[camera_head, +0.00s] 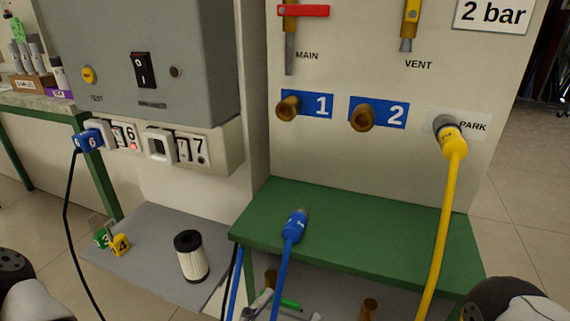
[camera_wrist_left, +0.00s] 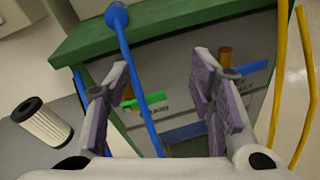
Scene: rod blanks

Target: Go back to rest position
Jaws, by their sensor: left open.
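My left gripper (camera_wrist_left: 162,75) is open, its two padded fingers well apart with nothing clamped. In the wrist view the blue hose (camera_wrist_left: 140,80) runs through the gap between the fingers; I cannot tell how far behind them it is. Grey parts that look like its fingertips show at the bottom edge of the head view, beside that hose. The hose's blue plug (camera_head: 295,223) lies on the green shelf (camera_head: 350,215), free of the gripper. My right gripper is out of view; only part of that arm shows at lower right.
A yellow hose (camera_head: 441,225) is plugged at PARK. Brass ports 1 (camera_head: 288,107) and 2 (camera_head: 362,118) are empty. A blue plug (camera_head: 87,140) sits by socket 6. A pleated filter (camera_head: 191,257) stands left of the shelf, near tags 3 and 4 (camera_head: 121,244).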

